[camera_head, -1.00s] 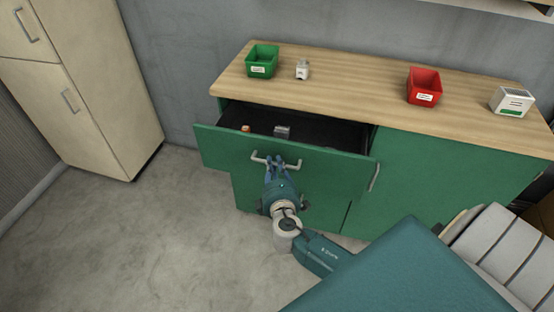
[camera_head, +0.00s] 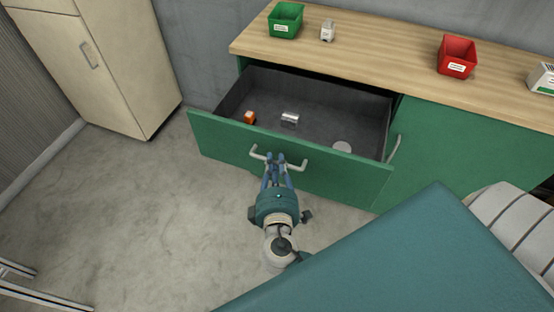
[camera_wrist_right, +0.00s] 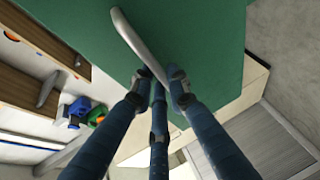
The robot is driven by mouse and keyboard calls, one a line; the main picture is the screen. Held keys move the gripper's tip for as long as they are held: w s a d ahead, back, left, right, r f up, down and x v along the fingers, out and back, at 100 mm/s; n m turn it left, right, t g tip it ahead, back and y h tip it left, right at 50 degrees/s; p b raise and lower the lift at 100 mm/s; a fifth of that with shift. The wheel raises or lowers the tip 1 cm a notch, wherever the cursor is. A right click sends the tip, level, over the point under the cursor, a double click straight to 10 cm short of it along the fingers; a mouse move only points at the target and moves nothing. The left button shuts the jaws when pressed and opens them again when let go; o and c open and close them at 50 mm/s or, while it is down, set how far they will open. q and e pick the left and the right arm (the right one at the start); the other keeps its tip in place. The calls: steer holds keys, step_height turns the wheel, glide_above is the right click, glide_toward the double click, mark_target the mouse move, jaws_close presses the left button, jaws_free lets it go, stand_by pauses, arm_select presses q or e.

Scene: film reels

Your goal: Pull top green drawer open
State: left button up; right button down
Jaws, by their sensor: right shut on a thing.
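The top green drawer (camera_head: 330,178) stands far out from the cabinet in the head view, its dark inside showing. Its pale bar handle (camera_head: 297,166) runs across the front; it also shows in the right wrist view (camera_wrist_right: 132,36). My right gripper (camera_head: 276,160) is shut on the handle near its middle, and its fingers (camera_wrist_right: 160,78) close up against the bar in the wrist view. In the drawer lie an orange item (camera_head: 250,117), a silver item (camera_head: 289,119) and a pale round item (camera_head: 342,147). My left gripper is not in view.
The wooden top carries a green bin (camera_head: 285,20), a small white item (camera_head: 327,31), a red bin (camera_head: 456,57) and a white box (camera_head: 543,77). A cream cabinet (camera_head: 100,60) stands at the left. The floor (camera_head: 130,220) in front is clear.

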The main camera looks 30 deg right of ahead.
steer(key=c, duration=1.7)
jaws_free()
steer(key=shift+o, duration=0.2)
steer(key=shift+s, duration=0.1)
steer(key=v, duration=1.1)
steer(key=shift+s+a, duration=0.15)
steer(key=shift+s, duration=0.25)
